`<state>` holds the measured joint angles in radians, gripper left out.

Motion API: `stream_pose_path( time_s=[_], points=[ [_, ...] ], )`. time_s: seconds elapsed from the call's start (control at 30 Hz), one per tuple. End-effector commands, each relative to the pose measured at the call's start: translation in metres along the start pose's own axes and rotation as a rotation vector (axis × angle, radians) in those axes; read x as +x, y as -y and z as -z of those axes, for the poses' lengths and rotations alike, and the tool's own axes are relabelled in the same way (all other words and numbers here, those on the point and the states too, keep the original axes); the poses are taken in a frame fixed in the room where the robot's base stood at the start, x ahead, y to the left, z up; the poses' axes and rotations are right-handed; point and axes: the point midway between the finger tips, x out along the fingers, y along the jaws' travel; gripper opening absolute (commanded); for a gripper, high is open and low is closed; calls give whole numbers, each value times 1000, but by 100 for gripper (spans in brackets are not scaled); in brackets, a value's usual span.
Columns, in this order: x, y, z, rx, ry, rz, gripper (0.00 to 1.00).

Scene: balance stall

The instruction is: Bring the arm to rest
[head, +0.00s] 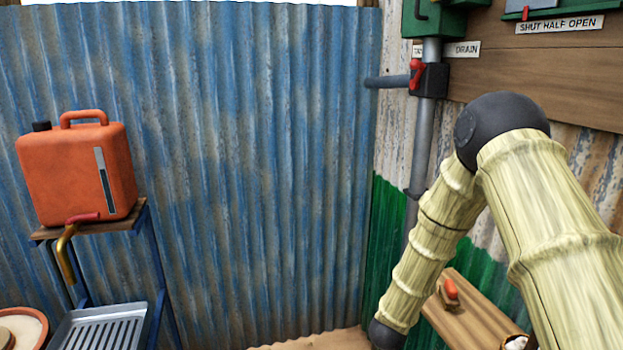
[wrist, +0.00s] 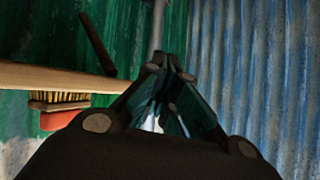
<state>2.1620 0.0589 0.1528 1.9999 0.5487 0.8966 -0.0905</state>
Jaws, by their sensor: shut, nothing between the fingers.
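My gripper (wrist: 163,62) shows in the wrist view with its dark fingers drawn together and nothing between them. It is in free air, with a green-painted corrugated wall (wrist: 50,30) behind it. In the head view my arm, pale and ribbed with dark joints, comes in from the lower right, bends at a raised elbow and runs down to the left. My gripper itself is out of the head view, below its lower edge.
A wooden shelf (head: 468,312) with a red-handled brush (head: 449,291) is close to my arm. A grey pipe (head: 422,150) with a red-handled valve (head: 416,76) runs down the wall. At left, an orange canister (head: 77,172) stands on a stand above a slotted metal tray (head: 100,326).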

Motion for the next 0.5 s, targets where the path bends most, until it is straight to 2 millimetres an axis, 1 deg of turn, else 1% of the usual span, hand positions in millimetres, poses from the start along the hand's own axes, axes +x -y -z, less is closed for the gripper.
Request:
stream_pose_path(
  time_s=[0.03, 0.07, 0.1, 0.17, 0.2, 0.27, 0.3, 0.37, 0.4, 0.47, 0.5],
  points=[
    [-1, -12, -30, -31, 44, 0, 0],
    [-3, -20, -46, -48, 70, 1, 0],
    [-6, -29, -67, -72, 105, 4, 0],
    [-12, -43, -98, -107, 157, 8, 0],
    [-17, -52, -119, -129, 192, 12, 0],
    [-25, -67, -149, -161, 248, 16, 0],
    [-32, -77, -169, -181, 285, 18, 0],
    [-44, -92, -198, -211, 340, 22, 0],
    [-52, -102, -217, -231, 379, 25, 0],
    [-66, -118, -245, -260, 437, 30, 0],
    [-76, -129, -263, -280, 477, 33, 0]
  ],
)
